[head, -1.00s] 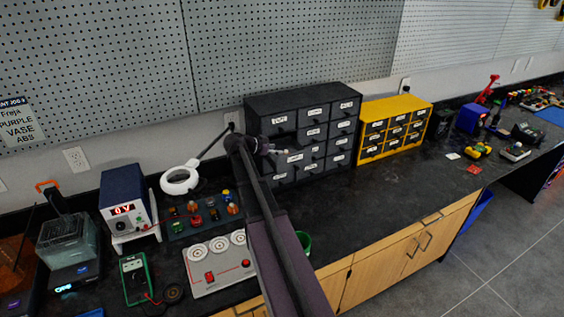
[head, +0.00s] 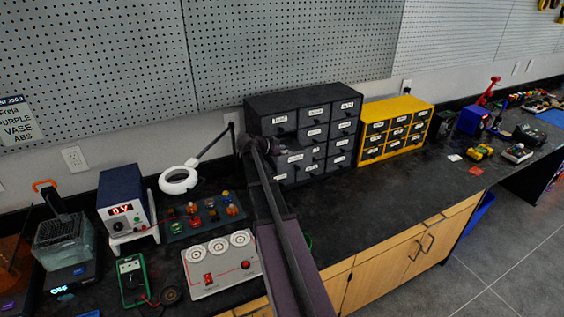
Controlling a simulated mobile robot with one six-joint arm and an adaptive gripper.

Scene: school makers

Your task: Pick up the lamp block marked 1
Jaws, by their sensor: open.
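Several small lamp blocks with coloured domes stand on a dark mat or tray (head: 184,238) on the bench at left centre. They include a green one (head: 177,228), a red one (head: 192,208) and an amber one (head: 232,209). Their markings are too small to read, so I cannot tell which is marked 1. My gripper (head: 279,181) shows only in part beside my arm, in front of the dark drawer cabinet, to the right of the blocks and apart from them. It is open, and I see nothing held in it.
A magnifier lamp (head: 179,180) and a power supply (head: 126,204) stand behind and left of the blocks. A white panel with dials (head: 222,266) lies in front. A black drawer cabinet (head: 310,125) and a yellow one (head: 398,125) stand right.

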